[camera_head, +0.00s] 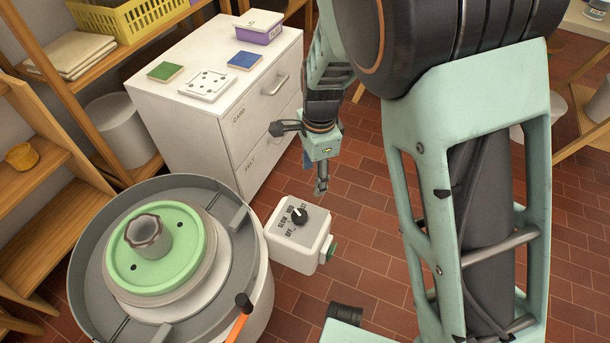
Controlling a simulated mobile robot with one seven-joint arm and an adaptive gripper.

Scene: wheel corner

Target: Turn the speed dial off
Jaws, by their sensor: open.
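The speed dial (299,215) is a black knob on top of a white control box. The box (290,247) is fixed beside the wheel, at the middle of the view. Its lettering includes OFF, SLOW and FAST, and part of it is hidden by the knob. I cannot tell for sure which mark the dial points to. A green button (331,250) shows on the box's right side. My gripper (322,188) points down, open and empty, behind and a little right of the dial, apart from it.
The potter's wheel (85,250) with a green disc (180,255) stands at left. An orange-handled tool (238,322) lies at its front rim. A white drawer cabinet (200,135) bearing tiles stands behind. Wooden shelves (45,205) line the left. Tiled floor (365,215) is clear right of the box.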

